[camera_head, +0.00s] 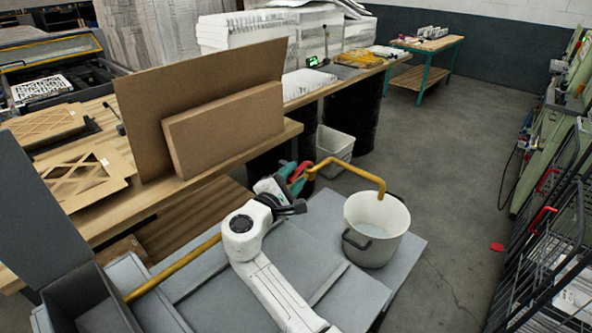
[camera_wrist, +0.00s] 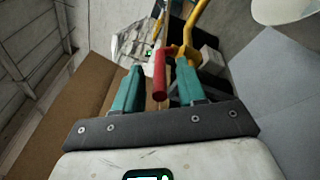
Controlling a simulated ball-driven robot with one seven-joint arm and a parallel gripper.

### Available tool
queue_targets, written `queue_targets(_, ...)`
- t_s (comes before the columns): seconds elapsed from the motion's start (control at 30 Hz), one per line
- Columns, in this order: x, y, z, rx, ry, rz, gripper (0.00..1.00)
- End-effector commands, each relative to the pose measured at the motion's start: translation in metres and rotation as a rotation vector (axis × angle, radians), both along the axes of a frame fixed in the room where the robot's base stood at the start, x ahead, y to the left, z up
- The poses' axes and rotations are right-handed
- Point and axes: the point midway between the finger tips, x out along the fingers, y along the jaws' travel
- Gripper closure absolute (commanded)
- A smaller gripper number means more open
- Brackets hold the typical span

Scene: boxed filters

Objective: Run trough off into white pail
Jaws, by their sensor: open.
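The white pail (camera_head: 362,216), with a dark handle, stands upright on a grey platform at the right. Its inside looks pale bluish. A yellow pipe (camera_head: 345,163) bends down with its end over the pail's mouth. A red valve handle (camera_wrist: 159,78) sits on the pipe; in the head view it is partly hidden by my gripper (camera_head: 292,174). In the wrist view my gripper (camera_wrist: 158,75) is open, its teal fingers on either side of the red handle with gaps visible. A grey open-topped bin (camera_head: 88,300), possibly the trough, is at the lower left, near the pipe's other end.
A wooden bench (camera_head: 215,160) with brown boards and a box (camera_head: 225,128) runs behind my arm. A white bin (camera_head: 336,146) stands on the floor beside it. Dark racks (camera_head: 545,240) line the right side. The floor between is mostly clear.

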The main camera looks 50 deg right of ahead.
Motion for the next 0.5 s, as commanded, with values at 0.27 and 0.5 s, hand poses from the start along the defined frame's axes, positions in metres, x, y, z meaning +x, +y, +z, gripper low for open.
queue_targets(0.27,0.005,-0.018,0.0,0.001,-0.001,-0.001,0.6)
queue_targets(0.5,0.005,-0.019,0.0,0.001,-0.001,0.001,0.6)
